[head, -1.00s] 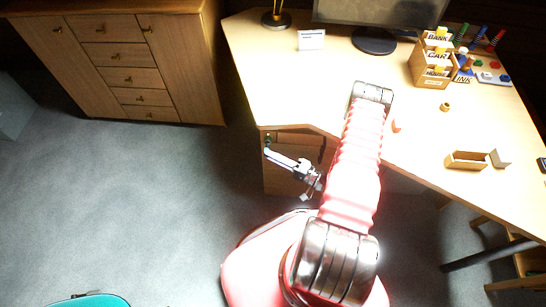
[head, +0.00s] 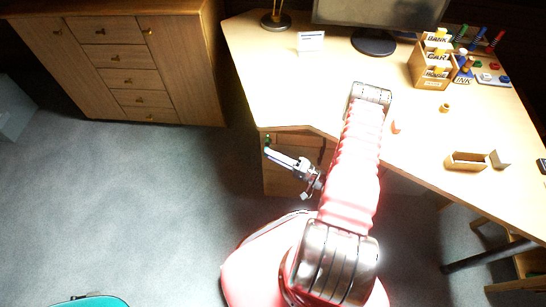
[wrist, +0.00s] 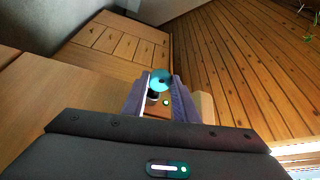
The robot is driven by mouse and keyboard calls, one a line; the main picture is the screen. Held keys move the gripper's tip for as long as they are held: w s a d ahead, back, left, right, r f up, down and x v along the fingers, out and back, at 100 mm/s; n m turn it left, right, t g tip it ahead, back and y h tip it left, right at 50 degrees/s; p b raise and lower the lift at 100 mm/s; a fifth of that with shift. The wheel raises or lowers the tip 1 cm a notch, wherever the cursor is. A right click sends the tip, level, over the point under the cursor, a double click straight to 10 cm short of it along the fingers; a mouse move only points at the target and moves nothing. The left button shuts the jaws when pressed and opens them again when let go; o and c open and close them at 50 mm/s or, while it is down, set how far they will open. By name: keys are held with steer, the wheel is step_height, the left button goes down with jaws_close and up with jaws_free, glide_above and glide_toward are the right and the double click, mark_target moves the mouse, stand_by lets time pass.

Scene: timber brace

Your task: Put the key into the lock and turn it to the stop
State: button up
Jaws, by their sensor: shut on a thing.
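My gripper (head: 267,149) is at the front left edge of the desk's drawer unit in the head view. In the wrist view, my gripper (wrist: 161,84) is shut on a round teal piece, which I take to be the head of the key (wrist: 160,80). In the head view, only a small green spot shows at the fingertips, so the key's shape is unclear. Its shaft is hidden in the wrist view. I cannot make out the lock, nor tell whether the key is in it.
The desk (head: 285,85) holds a monitor, letter boxes and small loose pieces. Its drawer unit (head: 290,178) is close beside my gripper. A wooden cabinet (head: 130,60) stands at the back left. The grey floor (head: 130,200) between is clear.

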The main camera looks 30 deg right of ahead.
steer(key=shift+w+d, duration=0.4)
steer(key=shift+w, duration=0.15)
stand_by(1.2)
steer(key=shift+f+m+t+y, duration=0.25)
steer(key=shift+m+t+y, duration=0.3)
steer(key=shift+t, duration=0.45)
steer(key=o, duration=1.2)
steer(key=shift+c, duration=0.2)
steer(key=v, duration=1.3)
steer(key=shift+s, duration=0.35)
steer(key=shift+d+f, duration=0.1)
steer(key=shift+d, duration=0.05)
steer(key=shift+c, duration=0.6)
